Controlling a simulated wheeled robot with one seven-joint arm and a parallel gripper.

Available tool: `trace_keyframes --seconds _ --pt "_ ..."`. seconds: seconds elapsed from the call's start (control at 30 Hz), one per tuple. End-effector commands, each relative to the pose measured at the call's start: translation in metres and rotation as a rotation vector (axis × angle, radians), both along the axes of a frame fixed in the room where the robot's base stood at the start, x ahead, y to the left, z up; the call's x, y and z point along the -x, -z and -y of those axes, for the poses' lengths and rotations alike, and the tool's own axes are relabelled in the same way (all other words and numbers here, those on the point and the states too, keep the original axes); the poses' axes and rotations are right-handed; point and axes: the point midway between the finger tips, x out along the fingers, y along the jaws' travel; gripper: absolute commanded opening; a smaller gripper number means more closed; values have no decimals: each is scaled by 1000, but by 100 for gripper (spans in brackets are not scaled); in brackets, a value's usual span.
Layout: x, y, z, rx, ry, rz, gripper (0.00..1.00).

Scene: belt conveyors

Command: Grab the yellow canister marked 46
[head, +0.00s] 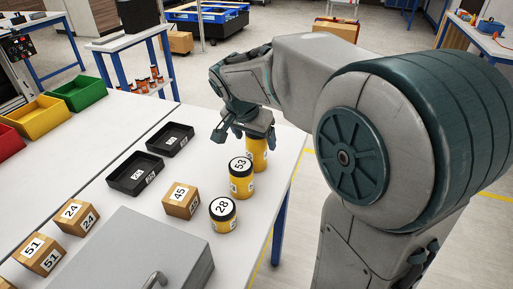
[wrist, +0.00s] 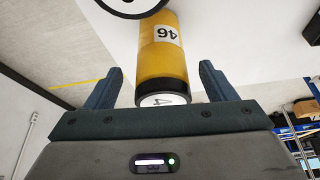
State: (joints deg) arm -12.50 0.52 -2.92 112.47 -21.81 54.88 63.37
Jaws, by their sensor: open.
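The yellow canister marked 46 (wrist: 163,48) lies between the two fingers of my gripper (wrist: 158,88) in the wrist view, with its dark lid toward the palm. There is a gap on each side of it, and the fingers are open. In the head view my gripper (head: 244,134) is over the farthest canister (head: 258,152), whose top is hidden by the gripper. The yellow canister marked 53 (head: 241,178) stands just in front of it, and the one marked 28 (head: 223,214) stands nearer still. All stand upright on the white table.
Cardboard boxes marked 45 (head: 181,200), 24 (head: 75,216) and 51 (head: 38,255) stand to the left. Two black trays (head: 135,172) (head: 171,139) lie on the table. A grey case (head: 125,255) fills the near side. The table's right edge is close to the canisters.

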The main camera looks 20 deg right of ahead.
Motion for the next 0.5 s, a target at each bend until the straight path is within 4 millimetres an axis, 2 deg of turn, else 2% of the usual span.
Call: trace_keyframes --seconds 0.1,0.2,0.5 --pt "-7 18 5 1 2 -5 77" --pt "-10 28 7 0 0 -3 77" --pt "-11 32 9 0 -1 -2 77"
